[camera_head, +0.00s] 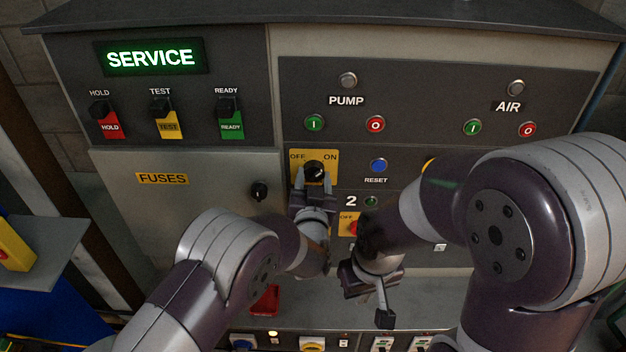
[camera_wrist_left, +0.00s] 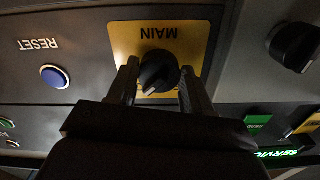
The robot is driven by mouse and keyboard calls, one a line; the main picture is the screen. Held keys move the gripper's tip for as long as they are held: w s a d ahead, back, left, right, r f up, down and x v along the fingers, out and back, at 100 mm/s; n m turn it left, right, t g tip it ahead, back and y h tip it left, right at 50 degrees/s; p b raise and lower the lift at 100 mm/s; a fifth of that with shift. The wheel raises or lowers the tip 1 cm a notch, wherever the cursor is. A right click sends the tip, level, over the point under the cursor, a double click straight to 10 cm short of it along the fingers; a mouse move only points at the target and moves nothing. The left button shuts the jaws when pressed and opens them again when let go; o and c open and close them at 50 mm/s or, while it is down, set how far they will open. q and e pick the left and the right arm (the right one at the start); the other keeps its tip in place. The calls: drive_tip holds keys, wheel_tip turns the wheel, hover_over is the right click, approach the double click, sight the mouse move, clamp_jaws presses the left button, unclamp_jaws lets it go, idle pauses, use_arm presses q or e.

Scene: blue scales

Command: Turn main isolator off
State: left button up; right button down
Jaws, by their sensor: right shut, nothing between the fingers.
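The main isolator is a black rotary knob (camera_head: 315,169) on a yellow plate (camera_head: 328,157) marked OFF on the left and ON on the right. In the left wrist view the same knob (camera_wrist_left: 158,72) appears upside down, with MAIN on its plate (camera_wrist_left: 190,52). My left gripper (camera_head: 314,182) is at the knob, and its fingers stand apart on either side of it in the wrist view (camera_wrist_left: 158,88). A gap shows beside the knob, at least on the right. I cannot tell exactly which way the knob points. My right gripper (camera_head: 385,316) is shut and empty, low in front of the panel.
A blue RESET button (camera_head: 378,165) sits right of the isolator, and a FUSES door knob (camera_head: 259,191) sits left. Below is a second yellow OFF plate (camera_head: 346,217), partly hidden by my right arm. The SERVICE sign (camera_head: 150,57) is lit green. A red tray (camera_head: 265,299) lies below.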

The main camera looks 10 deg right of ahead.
use_arm(q)
drive_tip(key=shift+f+b, duration=0.2)
drive_tip(key=shift+b, duration=0.45)
drive_tip(key=shift+d+r+n+b, duration=0.1)
drive_tip(key=shift+r+n+b, duration=0.05)
drive_tip(key=shift+n+b, duration=5.15)
drive_tip(key=shift+d+r+n+b, duration=0.15)
drive_tip(key=shift+n+b, duration=3.55)
drive_tip(key=shift+b, duration=3.2)
drive_tip(key=o, duration=1)
drive_tip(key=shift+o, duration=0.2)
drive_tip(key=shift+s, duration=0.15)
